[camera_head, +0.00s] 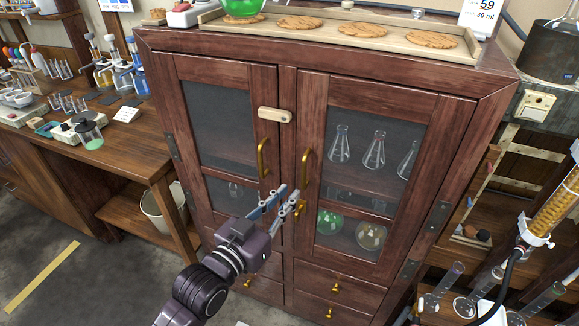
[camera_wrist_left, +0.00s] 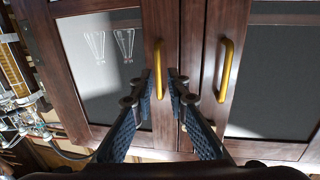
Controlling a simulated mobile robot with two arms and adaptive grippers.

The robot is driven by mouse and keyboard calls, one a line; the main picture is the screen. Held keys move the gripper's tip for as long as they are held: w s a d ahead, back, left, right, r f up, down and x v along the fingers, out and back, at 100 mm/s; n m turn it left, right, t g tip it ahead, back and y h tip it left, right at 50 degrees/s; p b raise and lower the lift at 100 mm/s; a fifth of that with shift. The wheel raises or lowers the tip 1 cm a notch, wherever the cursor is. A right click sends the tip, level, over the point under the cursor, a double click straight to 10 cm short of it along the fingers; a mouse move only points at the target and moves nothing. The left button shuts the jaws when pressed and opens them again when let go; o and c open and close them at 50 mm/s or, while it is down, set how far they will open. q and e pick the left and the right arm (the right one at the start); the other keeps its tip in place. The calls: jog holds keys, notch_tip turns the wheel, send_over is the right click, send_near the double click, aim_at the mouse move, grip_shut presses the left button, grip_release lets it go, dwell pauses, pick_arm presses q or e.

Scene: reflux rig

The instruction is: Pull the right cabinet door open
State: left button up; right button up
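The right cabinet door (camera_head: 355,258) is dark wood with a glass pane and looks shut. Its upright brass handle (camera_head: 305,165) is near the door's left edge. In the upside-down left wrist view, this handle (camera_wrist_left: 158,75) is left of centre. My left gripper (camera_head: 284,199) is in front of the cabinet's middle, with its fingertips near the handle's lower end. In the left wrist view, the gripper (camera_wrist_left: 165,78) has a gap between its fingers, and no held object shows. One finger is close beside the handle; contact is unclear. My right gripper is not in view.
The left door's brass handle (camera_head: 262,157) is close by. A pale wooden bar (camera_head: 275,115) crosses the left door's edge. Glass flasks (camera_head: 374,150) stand behind the right pane. A cookie tray (camera_head: 330,27) is on top. Glassware (camera_head: 470,300) stands at lower right.

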aim_at(303, 175)
pick_arm(q)
jog(key=shift+h, duration=0.3)
jog(key=w+d, duration=0.1)
jog(key=w+d+r, duration=0.1)
jog(key=w, duration=0.1)
jog(key=w+d+r+p, duration=0.1)
jog(key=w, duration=0.1)
jog(key=shift+w+d, duration=0.1)
jog(key=shift+d, duration=0.05)
jog(key=shift+w+d, duration=0.25)
jog(key=shift+w, duration=0.25)
jog(key=shift+w+f, duration=0.1)
jog(key=shift+c, duration=0.4)
grip_shut()
